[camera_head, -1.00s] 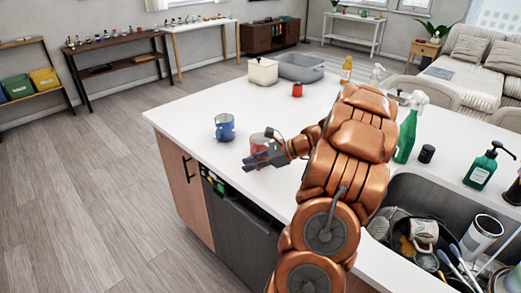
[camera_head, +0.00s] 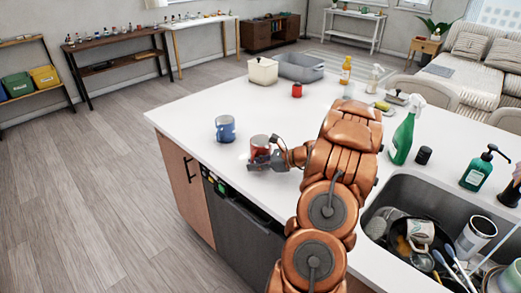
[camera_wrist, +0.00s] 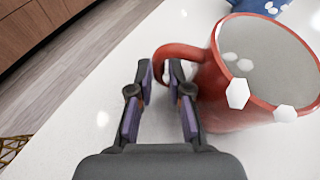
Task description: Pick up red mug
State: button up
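The red mug (camera_head: 261,145) stands upright on the white counter near its front edge, right of the blue mug (camera_head: 225,128). In the wrist view the red mug (camera_wrist: 250,75) fills the upper right, its handle (camera_wrist: 178,52) pointing left. My gripper (camera_head: 262,162) is low beside the mug on its near side. In the wrist view my gripper (camera_wrist: 160,75) is open, with a gap of bare counter between its fingers. The handle curves just past and between the fingertips; whether they touch it I cannot tell. The right finger is close to the mug's body.
A small red object (camera_head: 297,90) and a cream box (camera_head: 263,71) stand farther back. A green spray bottle (camera_head: 404,136) and a sink full of dishes (camera_head: 385,195) are to the right. The counter (camera_head: 190,115) left of the blue mug is clear.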

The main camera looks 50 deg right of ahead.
jog(key=shift+w+a+f, duration=0.15)
jog(key=shift+w+a, duration=0.05)
jog(key=shift+w, duration=0.15)
grip_shut()
